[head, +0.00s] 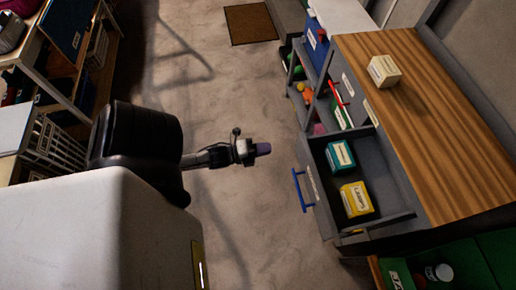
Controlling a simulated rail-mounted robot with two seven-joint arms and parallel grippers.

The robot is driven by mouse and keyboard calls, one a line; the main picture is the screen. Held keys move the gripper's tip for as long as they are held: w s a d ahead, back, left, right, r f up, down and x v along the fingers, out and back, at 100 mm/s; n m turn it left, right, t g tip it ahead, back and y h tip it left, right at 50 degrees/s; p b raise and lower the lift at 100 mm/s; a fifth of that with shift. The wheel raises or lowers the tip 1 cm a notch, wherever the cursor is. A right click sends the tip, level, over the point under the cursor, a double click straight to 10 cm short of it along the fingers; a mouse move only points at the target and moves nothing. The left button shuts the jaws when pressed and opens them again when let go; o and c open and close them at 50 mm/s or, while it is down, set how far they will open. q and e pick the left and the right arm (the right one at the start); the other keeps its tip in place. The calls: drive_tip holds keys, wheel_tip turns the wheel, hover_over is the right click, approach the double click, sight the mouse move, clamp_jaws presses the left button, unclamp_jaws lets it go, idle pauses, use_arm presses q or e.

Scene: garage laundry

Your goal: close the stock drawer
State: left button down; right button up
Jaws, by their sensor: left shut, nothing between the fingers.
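The open drawer (311,183), grey with a blue handle (299,190), sticks out to the left from the wood-topped cabinet (430,110). I take it to be the stock drawer; its label is too small to read. A teal box (341,156) and a yellow box (356,199) stand inside it. My left gripper (264,149) is shut and empty, over the floor to the left of the drawer. It is apart from the handle, up and to the left of it in the picture. My right gripper is not in view.
A cream box (383,71) stands on the cabinet top. Small colourful items and a blue box (317,42) sit beyond the drawer. Green containers (480,262) are at the lower right. Shelving (60,60) stands at the left. The floor between is clear, with a brown mat (250,24) far off.

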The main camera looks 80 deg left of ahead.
sight(297, 143)
use_arm(q)
drive_tip(key=w+b, duration=0.1)
drive_tip(key=w, duration=0.8)
